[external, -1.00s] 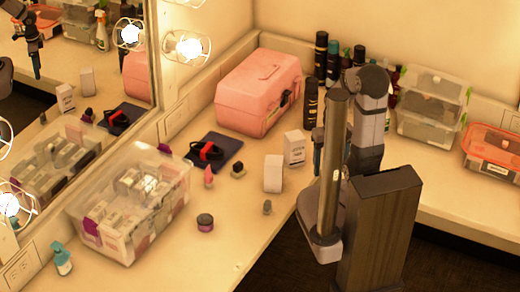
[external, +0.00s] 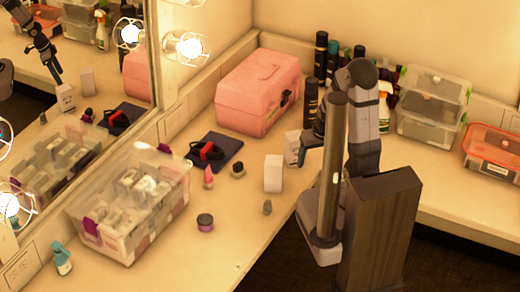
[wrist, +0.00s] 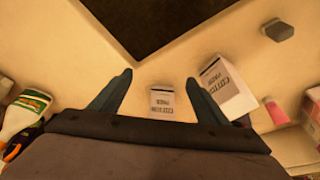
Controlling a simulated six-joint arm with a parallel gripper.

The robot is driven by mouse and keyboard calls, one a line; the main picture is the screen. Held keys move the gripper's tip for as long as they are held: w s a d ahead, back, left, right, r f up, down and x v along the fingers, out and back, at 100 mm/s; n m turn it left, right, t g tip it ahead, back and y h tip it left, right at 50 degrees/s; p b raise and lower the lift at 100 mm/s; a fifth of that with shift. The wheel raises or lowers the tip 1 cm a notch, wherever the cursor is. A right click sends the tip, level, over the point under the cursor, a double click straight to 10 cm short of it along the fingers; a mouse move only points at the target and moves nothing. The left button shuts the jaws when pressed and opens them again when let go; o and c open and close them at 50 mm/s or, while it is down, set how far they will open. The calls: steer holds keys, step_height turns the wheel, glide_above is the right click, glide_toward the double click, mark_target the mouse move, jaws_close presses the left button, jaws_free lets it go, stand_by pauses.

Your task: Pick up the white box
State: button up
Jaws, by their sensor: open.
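Two white boxes with dark print stand on the counter. One white box (external: 291,149) is partly hidden behind my gripper in the external view; in the wrist view it (wrist: 162,102) lies between the fingers, lower in the picture than their tips. The other white box (external: 273,173) stands nearer the front edge and shows in the wrist view (wrist: 230,92) just right of the right finger. My gripper (wrist: 160,78) is open and empty, its fingers spread either side of the first box. In the external view my gripper (external: 304,155) is beside that box; contact cannot be told.
A small grey item (external: 267,207) sits near the counter edge. A dark pot (external: 238,169) and a pink item (external: 209,176) stand to the left. A pink case (external: 258,95) and dark bottles (external: 321,55) are behind. A spray bottle (wrist: 24,112) shows at the wrist view's left.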

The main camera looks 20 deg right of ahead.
mark_target(297, 145)
steer(key=w+t, duration=0.1)
steer(key=w, duration=0.2)
steer(key=w+a+f+t, duration=0.1)
steer(key=w+t, duration=0.1)
steer(key=w, duration=0.1)
steer(key=w+a+f+t+b, duration=0.1)
steer(key=w, duration=0.2)
steer(key=shift+w+a+f+t, duration=0.2)
steer(key=shift+w+f+t, duration=0.05)
steer(key=shift+w+t, duration=0.05)
steer(key=shift+w+a+r+t, duration=0.15)
steer(key=shift+w+t, duration=0.25)
steer(key=shift+w, duration=0.25)
steer(key=shift+x, duration=1.1)
steer(key=shift+p+x, duration=0.65)
steer(key=shift+x, duration=1.95)
steer(key=c, duration=1.2)
